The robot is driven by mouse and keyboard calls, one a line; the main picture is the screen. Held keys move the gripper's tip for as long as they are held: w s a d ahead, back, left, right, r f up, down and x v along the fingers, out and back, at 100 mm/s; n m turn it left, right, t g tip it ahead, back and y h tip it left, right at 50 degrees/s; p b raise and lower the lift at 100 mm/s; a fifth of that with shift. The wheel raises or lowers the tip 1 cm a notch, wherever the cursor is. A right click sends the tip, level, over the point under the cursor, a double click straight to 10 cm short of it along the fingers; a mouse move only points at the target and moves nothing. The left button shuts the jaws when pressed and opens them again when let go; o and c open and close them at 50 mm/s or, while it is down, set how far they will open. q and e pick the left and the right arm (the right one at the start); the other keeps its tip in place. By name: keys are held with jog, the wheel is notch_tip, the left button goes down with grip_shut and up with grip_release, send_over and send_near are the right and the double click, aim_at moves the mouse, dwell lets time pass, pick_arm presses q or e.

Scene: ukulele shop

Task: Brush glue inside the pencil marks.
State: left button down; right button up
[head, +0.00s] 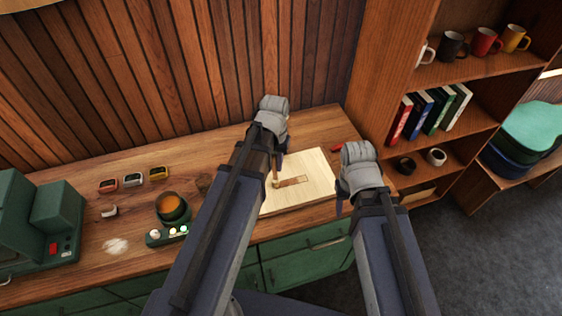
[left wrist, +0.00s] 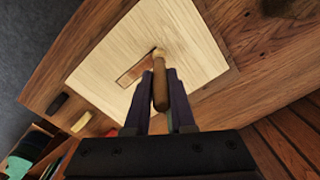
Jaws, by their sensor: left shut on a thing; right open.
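A pale wooden board (head: 316,172) lies flat on the bench, with a narrow brown marked rectangle (head: 294,181) near its middle. The rectangle also shows in the left wrist view (left wrist: 134,70). My left gripper (head: 279,160) is shut on the wooden handle of a brush (left wrist: 160,88). The brush tip points down at one end of the rectangle; I cannot tell for sure whether it touches. My right gripper (head: 341,203) is open and empty by the board's right edge. A dark green glue pot (head: 172,208) with amber contents stands on the left.
A green base with lit knobs (head: 167,235) sits at the pot. Several small coloured items (head: 133,180) lie behind it. A green machine (head: 40,222) stands at far left. A red object (head: 337,148) lies near the board. A shelf with mugs and books (head: 432,113) stands at right.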

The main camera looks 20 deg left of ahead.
aim_at(275, 156)
pick_arm(q)
jog(key=shift+r, duration=0.1)
notch_tip(275, 156, up, 6)
jog(key=p, duration=0.6)
dwell(0.4)
notch_tip(275, 156, up, 3)
jog(key=p, duration=0.3)
dwell(0.3)
dwell(0.4)
